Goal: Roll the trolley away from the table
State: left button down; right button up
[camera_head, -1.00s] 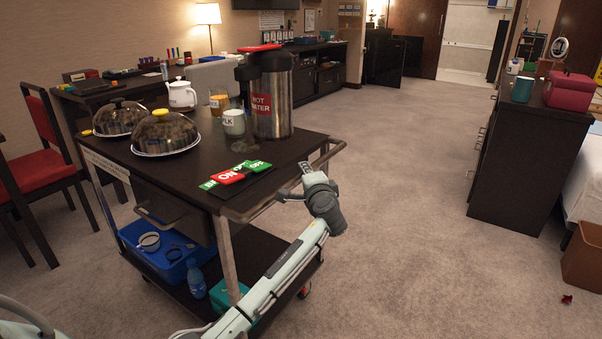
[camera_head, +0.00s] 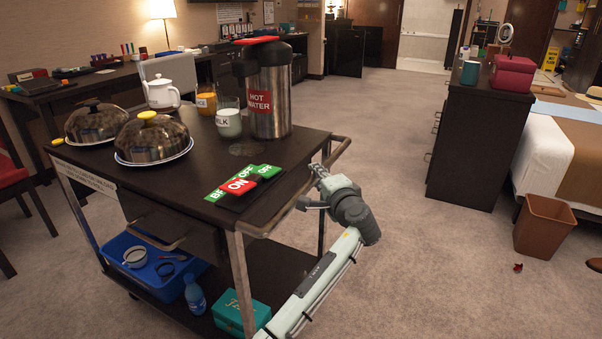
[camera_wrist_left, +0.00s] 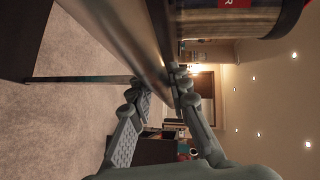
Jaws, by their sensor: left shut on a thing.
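The dark trolley (camera_head: 185,182) stands at the left and middle of the head view, with metal legs and a rail handle (camera_head: 341,152) along its right end. My left gripper (camera_head: 315,187) is shut on this handle at the trolley's right end. The wrist view shows its fingers (camera_wrist_left: 155,106) close against the trolley's edge, with the exact contact partly hidden. The dark table (camera_head: 38,101) stands behind and left of the trolley, with floor partly hidden between them. My right gripper is not in view.
The trolley carries two domed plates (camera_head: 152,137), a teapot (camera_head: 161,94), a milk glass (camera_head: 228,122), a hot water urn (camera_head: 270,110) and ON/OFF signs (camera_head: 241,186). A dark cabinet (camera_head: 470,140) and brown bin (camera_head: 544,227) stand right. Carpet between is clear.

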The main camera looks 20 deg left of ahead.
pick_arm(q)
jog(key=d, duration=0.3)
jog(key=shift+s+d, duration=0.1)
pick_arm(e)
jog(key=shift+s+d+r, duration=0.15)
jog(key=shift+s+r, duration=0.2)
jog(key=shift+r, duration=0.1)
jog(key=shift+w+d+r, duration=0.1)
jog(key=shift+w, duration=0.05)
